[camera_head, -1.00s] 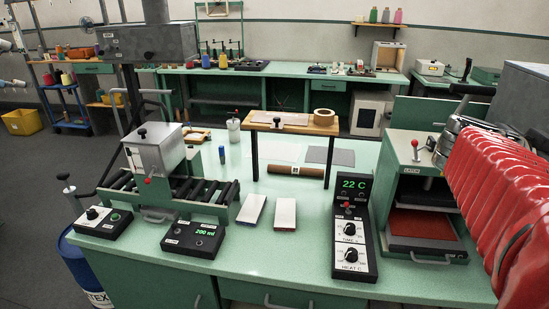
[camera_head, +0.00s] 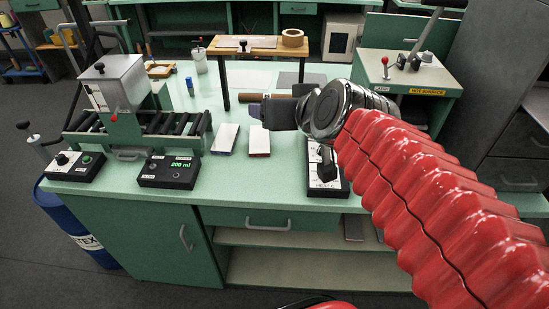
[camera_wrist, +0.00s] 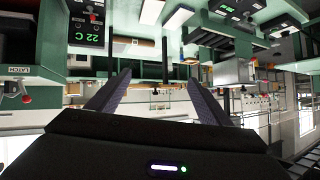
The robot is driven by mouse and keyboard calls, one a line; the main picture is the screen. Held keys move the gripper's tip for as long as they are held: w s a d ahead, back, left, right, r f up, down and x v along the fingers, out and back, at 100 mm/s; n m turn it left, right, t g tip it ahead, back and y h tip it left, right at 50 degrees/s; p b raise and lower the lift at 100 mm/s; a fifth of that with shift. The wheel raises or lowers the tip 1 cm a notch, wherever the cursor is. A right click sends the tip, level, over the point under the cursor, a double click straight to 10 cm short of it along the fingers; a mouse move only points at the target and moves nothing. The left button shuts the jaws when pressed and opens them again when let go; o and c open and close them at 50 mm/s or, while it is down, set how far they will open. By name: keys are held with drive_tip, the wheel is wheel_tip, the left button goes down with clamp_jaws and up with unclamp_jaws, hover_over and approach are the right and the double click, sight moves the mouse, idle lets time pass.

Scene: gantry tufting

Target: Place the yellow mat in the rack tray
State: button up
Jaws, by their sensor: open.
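I cannot make out a yellow mat in either view. No rack tray can be told for certain. My gripper (camera_head: 258,112) reaches left over the bench, above the area by the control box, and my red-sleeved arm comes in from the right. In the wrist view my gripper (camera_wrist: 158,82) shows two dark fingers spread apart with nothing between them. That view looks upside down, with the bench along the top. My arm hides part of the press and the bench's right side.
A white slab with a blue edge (camera_head: 225,139) and one with a red edge (camera_head: 259,141) lie on the green bench (camera_head: 110,205). A wooden stand (camera_head: 240,46), a roller machine (camera_head: 118,100) and a press (camera_head: 425,75) stand around. Open shelves (camera_head: 300,240) lie below.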

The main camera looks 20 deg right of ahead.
drive_tip(key=s+a+f+n+g, duration=0.1)
drive_tip(key=s+a+f+g, duration=0.2)
drive_tip(key=s+f+g, duration=0.3)
drive_tip(key=s+f, duration=0.5)
drive_tip(key=s, duration=0.2)
drive_tip(key=shift+s+f+n, duration=0.2)
drive_tip(key=shift+f+n, duration=0.2)
